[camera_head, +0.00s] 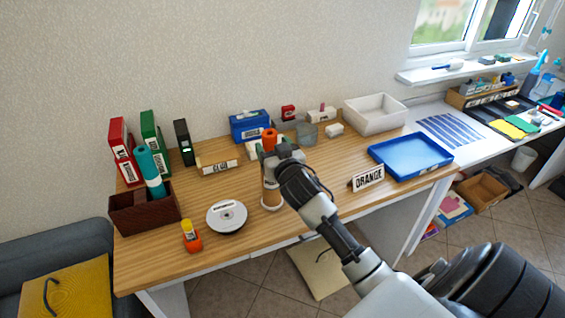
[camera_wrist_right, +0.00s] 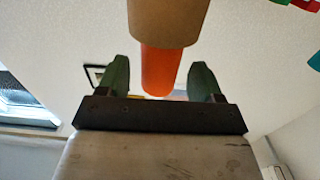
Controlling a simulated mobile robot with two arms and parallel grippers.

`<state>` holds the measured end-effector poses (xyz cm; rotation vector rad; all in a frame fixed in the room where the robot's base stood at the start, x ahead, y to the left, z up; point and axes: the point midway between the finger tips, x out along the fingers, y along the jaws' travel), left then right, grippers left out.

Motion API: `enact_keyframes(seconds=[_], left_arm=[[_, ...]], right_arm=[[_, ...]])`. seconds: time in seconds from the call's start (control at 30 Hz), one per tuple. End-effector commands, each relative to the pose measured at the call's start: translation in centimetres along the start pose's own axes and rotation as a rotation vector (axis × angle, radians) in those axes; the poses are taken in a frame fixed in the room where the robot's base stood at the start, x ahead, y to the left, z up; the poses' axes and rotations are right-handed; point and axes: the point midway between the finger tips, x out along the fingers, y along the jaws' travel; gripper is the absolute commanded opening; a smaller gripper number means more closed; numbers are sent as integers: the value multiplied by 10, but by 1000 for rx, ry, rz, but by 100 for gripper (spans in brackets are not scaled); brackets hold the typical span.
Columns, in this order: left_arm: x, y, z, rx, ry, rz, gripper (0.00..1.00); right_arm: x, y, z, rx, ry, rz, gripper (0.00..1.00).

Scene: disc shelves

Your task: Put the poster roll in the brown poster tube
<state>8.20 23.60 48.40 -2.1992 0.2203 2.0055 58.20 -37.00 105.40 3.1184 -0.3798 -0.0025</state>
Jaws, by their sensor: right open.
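The brown poster tube (camera_head: 271,197) stands upright on the wooden desk, partly hidden by my right arm. An orange poster roll (camera_head: 269,137) shows above it; in the right wrist view the orange roll (camera_wrist_right: 160,70) sticks out of the brown tube's end (camera_wrist_right: 167,20), in line with it. My right gripper (camera_head: 277,154) is at the top of the tube. In the wrist view its open fingers (camera_wrist_right: 160,75) stand either side of the orange roll, with gaps on both sides. My left gripper is not in view.
A teal roll (camera_head: 150,170) leans in a dark brown box (camera_head: 143,215) at the left. An ORANGE sign (camera_head: 368,179) and a blue tray (camera_head: 410,153) are at the right.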

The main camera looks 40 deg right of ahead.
Motion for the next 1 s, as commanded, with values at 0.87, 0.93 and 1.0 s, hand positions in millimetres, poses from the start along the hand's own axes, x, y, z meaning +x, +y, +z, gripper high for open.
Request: enact_keyframes(seconds=[0.87, 0.93, 1.0], left_arm=[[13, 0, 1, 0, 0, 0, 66], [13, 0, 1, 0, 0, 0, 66], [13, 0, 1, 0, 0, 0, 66]], right_arm=[[-78, 0, 0, 0, -1, 1, 66], [-78, 0, 0, 0, 0, 1, 66], [-78, 0, 0, 0, 0, 1, 66]])
